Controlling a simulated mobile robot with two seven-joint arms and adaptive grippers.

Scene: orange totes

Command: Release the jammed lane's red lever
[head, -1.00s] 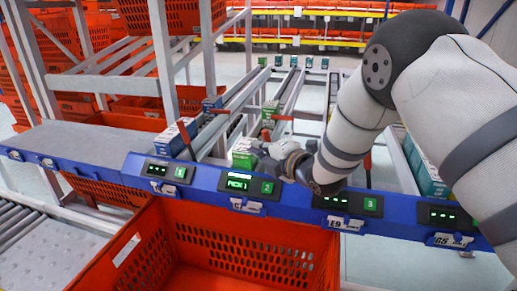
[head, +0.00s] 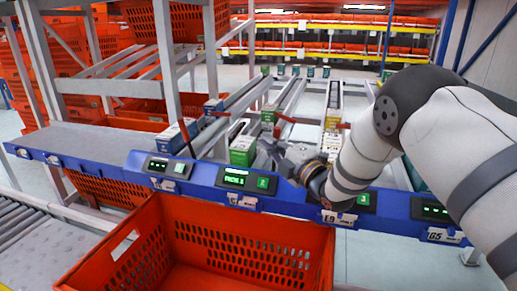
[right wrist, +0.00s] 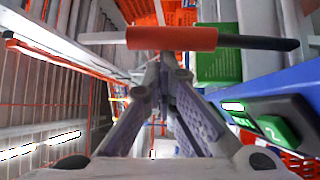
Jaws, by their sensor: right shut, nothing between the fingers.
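A red lever (head: 285,118) stands out over the second lane, beside a green-and-white box (head: 268,116). My right gripper (head: 268,147) is at the front of that lane, just behind the blue rail, close to another green-and-white box (head: 243,150). In the right wrist view a red lever sleeve (right wrist: 172,38) on a grey rod with a black end crosses just beyond the fingertips (right wrist: 165,62). The fingers are shut and empty. Whether they touch the lever I cannot tell. My left gripper is out of view.
The blue rail (head: 207,178) carries lit displays and green buttons; the second display (head: 235,177) reads PICK. An orange tote (head: 250,240) stands in front. Other red levers (head: 338,126) and boxes (head: 333,118) sit by neighbouring lanes. A grey shelf (head: 90,145) is at left.

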